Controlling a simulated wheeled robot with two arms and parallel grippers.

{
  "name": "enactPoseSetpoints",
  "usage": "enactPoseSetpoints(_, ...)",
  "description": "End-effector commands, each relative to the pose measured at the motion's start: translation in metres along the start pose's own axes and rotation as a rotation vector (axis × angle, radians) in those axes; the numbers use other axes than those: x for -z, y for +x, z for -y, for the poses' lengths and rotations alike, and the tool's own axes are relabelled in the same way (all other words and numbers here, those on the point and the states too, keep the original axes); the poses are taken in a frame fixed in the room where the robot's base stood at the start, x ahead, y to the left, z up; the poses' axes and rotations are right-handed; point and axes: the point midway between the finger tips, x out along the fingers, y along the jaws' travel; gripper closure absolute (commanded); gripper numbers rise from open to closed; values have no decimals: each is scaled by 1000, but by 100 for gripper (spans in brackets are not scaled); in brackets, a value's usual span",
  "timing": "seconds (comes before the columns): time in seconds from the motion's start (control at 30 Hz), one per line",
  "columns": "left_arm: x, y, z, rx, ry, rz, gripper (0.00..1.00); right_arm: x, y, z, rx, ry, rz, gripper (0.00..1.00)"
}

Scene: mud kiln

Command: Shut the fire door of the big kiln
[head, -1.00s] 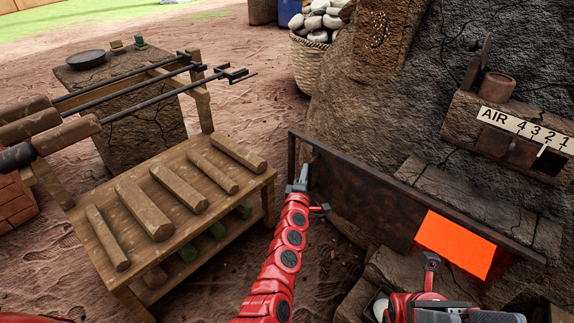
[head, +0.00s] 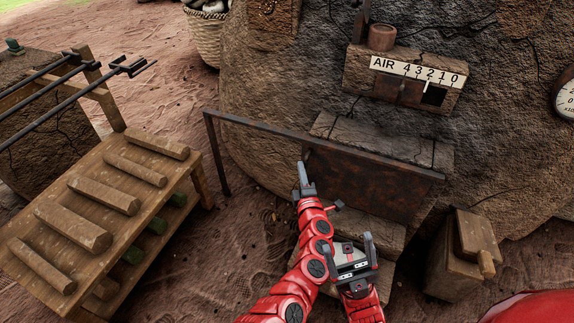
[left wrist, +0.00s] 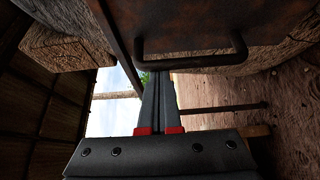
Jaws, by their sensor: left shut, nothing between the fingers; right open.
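The kiln's fire door is a rusty dark plate (head: 375,187) under a long dark rail (head: 262,131) at the front of the big kiln (head: 260,90). No orange glow shows around the plate; whether it is fully closed I cannot tell. My left gripper (head: 302,168) is shut and empty at the door's left edge. In the left wrist view its fingers (left wrist: 160,78) point past the dark plate (left wrist: 215,22) and its bar handle (left wrist: 240,48); contact is unclear. My right gripper (head: 354,245) is open and empty, below and in front of the door.
An air-scale shutter (head: 412,75) is above the door. A wooden block with a peg (head: 465,255) stands at lower right. Bare ground lies between rack and kiln.

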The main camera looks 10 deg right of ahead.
Motion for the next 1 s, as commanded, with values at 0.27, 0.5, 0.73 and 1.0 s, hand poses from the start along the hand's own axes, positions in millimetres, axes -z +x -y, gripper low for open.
enactPoseSetpoints(0.27, -9, -5, 0, 2, 0, 5, 100, 0, 0, 0, -1, 0, -1, 28)
enactPoseSetpoints(0.5, -10, -5, 1, 2, -1, 6, 100, 0, 0, 0, -1, 0, -1, 28)
enactPoseSetpoints(0.73, 2, 0, 0, 1, -2, 1, 100, 0, 2, -1, -3, -1, -1, 28)
enactPoseSetpoints(1.0, 20, -18, -1, 7, -3, 1, 100, 4, 13, -8, -27, -9, -3, 28)
